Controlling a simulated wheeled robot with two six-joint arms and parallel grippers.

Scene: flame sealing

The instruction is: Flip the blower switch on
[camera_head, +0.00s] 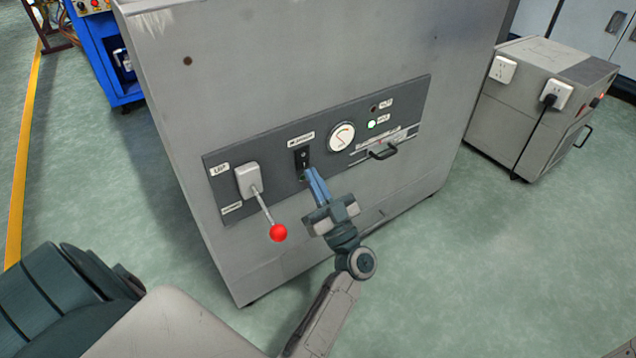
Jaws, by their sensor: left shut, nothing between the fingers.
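The blower switch (303,158) is a small black rocker on the dark control panel (232,165) of a grey cabinet, under a white label. My left gripper (309,173) is shut and empty. Its blue fingertips are just below the switch, close to its lower edge; I cannot tell whether they touch it. The rocker's on or off position is too small to tell. My right gripper is not in view.
A lever with a red ball (278,232) hangs left of my gripper. A round gauge (341,137), a lit green lamp (372,124) and a black handle (383,152) are to the right. A grey box (530,110) with sockets stands at right. The green floor in front is clear.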

